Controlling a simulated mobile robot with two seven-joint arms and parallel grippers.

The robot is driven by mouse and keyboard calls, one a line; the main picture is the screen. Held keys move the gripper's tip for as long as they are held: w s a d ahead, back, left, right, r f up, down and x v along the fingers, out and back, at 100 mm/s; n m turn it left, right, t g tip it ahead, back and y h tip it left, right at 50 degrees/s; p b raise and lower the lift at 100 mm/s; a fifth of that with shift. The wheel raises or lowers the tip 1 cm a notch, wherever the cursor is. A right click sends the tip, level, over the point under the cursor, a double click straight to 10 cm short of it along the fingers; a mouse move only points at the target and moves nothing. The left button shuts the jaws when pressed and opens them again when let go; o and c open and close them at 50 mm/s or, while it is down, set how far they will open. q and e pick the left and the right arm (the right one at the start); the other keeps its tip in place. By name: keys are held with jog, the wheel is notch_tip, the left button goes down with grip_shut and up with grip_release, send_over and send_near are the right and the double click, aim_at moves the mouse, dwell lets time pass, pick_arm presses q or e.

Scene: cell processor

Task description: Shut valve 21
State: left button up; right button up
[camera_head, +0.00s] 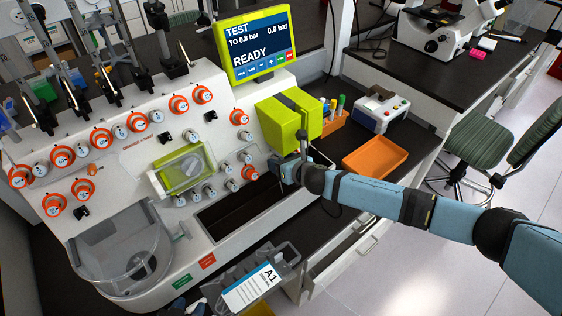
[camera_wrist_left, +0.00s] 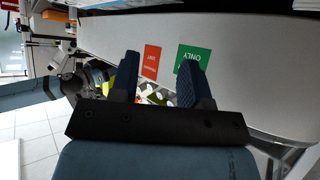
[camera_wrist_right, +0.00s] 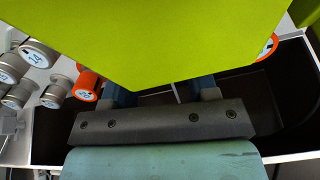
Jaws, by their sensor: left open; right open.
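Orange-ringed valves (camera_head: 203,95) and plain grey valves (camera_head: 209,191) stand on the white panel; I cannot read which one is 21. One orange-ringed valve (camera_head: 249,173) sits at the panel's lower right, left of my right gripper (camera_head: 290,170). In the right wrist view, an orange valve (camera_wrist_right: 87,86) is close beside the left finger, apart from the jaws. The right gripper is open and empty, its fingertips partly hidden by the lime box (camera_wrist_right: 150,35). My left gripper (camera_wrist_left: 160,68) is open and empty, in front of the machine's lower front with red and green labels.
The lime box (camera_head: 283,122) overhangs my right gripper. A dark recessed trough (camera_head: 235,210) lies below the panel. A clear basin (camera_head: 120,250) is at left, a rack with an A1 card (camera_head: 255,285) in front. The screen (camera_head: 254,45) reads READY. An orange tray (camera_head: 375,157) is at right.

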jog(key=c, duration=0.9)
jog(key=shift+m+p, duration=0.35)
jog(key=shift+m, duration=0.45)
jog(key=o, duration=0.9)
jog(key=v, duration=1.3)
jog(key=shift+s, duration=0.35)
jog(key=shift+r, duration=0.15)
